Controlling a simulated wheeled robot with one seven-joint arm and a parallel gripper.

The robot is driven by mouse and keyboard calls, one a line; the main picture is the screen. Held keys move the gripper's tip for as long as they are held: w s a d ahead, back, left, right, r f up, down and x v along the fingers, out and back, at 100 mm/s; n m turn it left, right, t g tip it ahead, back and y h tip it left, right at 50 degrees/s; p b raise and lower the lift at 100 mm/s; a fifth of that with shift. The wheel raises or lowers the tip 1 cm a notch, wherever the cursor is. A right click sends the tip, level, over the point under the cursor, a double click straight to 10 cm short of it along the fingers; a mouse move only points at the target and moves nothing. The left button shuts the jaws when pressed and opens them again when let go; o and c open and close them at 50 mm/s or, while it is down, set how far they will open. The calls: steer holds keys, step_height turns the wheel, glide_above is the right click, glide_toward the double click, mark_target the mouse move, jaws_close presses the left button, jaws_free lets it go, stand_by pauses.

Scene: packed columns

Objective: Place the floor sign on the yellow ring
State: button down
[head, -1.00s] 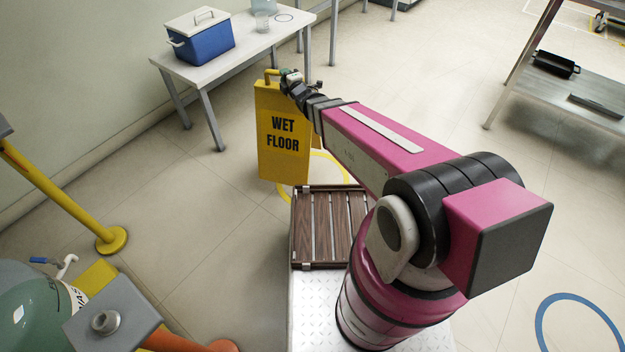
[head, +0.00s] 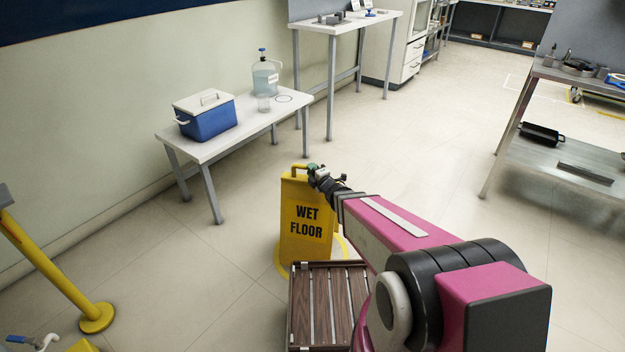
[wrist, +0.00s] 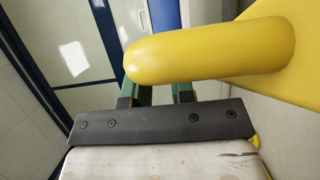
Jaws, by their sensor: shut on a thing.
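The yellow floor sign (head: 306,226), marked WET FLOOR, stands upright in front of my arm in the head view. My gripper (head: 314,171) is at its top handle. In the wrist view the yellow handle (wrist: 205,52) lies across the green fingers of my gripper (wrist: 157,92), which is shut on it. The yellow ring (head: 278,262) lies on the floor around the sign's lower part, partly hidden by the sign and the slatted wooden tray. Whether the sign's base touches the floor inside the ring cannot be told.
A slatted wooden tray (head: 330,312) is just in front of the sign. A white table (head: 235,132) with a blue cooler (head: 207,121) stands behind left. A yellow post (head: 48,265) is at left, a metal shelf (head: 560,178) at right. Floor between is clear.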

steer(key=shift+f, duration=1.95)
steer(key=c, duration=1)
jaws_free()
steer(key=shift+f, duration=0.15)
